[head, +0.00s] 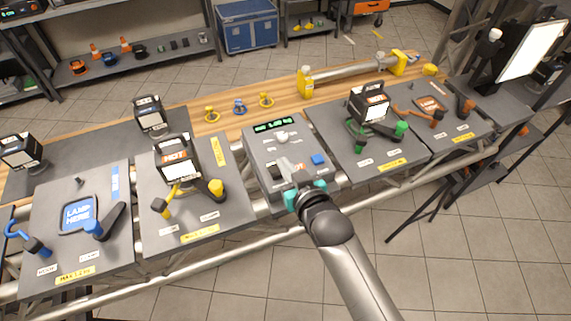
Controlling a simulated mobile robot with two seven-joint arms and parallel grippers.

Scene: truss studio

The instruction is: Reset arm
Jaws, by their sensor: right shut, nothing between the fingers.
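My right gripper (289,170) is shut and empty. It is over the front part of the grey console (262,153) in the middle of the bench, and its arm comes in from the lower right. The console has a green-lit display (274,125), a pale round knob (281,137), a blue block-like control (318,160) and a dark one (275,172) beside the fingers. Whether the fingertips touch the console cannot be told. The gripper hides part of the panel's front. My left gripper is not in view.
Left of the console are a panel with a lit "HOT" lamp (181,170) and a panel with a blue "LAMP HERE" pad (79,214). On the right are another lit lamp (369,104) and an orange-marked pad (431,103).

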